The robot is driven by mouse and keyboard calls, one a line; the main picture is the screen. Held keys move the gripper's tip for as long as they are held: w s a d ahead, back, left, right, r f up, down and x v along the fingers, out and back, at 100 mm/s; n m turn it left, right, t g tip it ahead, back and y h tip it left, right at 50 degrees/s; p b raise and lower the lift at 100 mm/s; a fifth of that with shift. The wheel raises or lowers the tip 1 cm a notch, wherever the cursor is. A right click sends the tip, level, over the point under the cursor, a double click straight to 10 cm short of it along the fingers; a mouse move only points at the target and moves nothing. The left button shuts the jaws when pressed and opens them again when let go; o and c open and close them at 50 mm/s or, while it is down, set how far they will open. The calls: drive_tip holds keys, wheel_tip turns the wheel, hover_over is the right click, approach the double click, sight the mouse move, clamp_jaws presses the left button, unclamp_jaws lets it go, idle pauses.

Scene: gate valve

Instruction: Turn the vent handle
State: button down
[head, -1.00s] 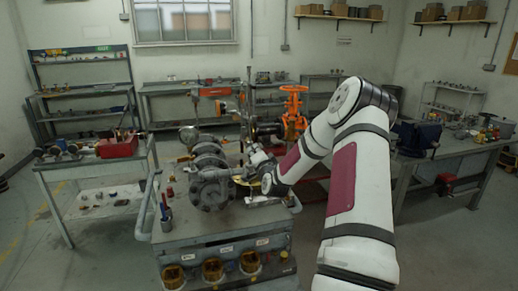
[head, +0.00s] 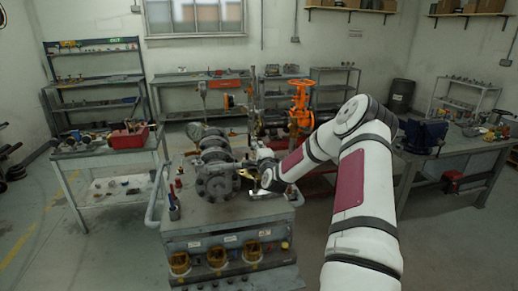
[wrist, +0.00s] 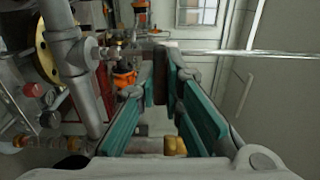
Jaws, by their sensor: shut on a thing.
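In the head view my gripper (head: 256,168) is at the right side of a grey flanged valve body (head: 216,178) on the work cart, small and partly hidden by my wrist. In the wrist view its teal-padded fingers (wrist: 163,82) point ahead and are closed around a narrow dark reddish-brown piece (wrist: 160,73), which I take to be the vent handle. The fingers hide most of it, and its turn angle cannot be read. A grey pipe with a yellow flange (wrist: 47,50) stands just left of the fingers.
A cart (head: 228,226) carries the valve assembly. An orange valve (head: 301,104) stands behind it. A side table with a red bin (head: 129,137) is at left, a bench with a blue vise (head: 426,132) at right. Gauges (wrist: 32,90) crowd the left of the wrist view.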

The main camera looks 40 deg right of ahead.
idle(0.3)
drive_tip(key=c, duration=1.7)
unclamp_jaws()
drive_tip(key=v, duration=1.2)
drive_tip(key=shift+d, duration=0.1)
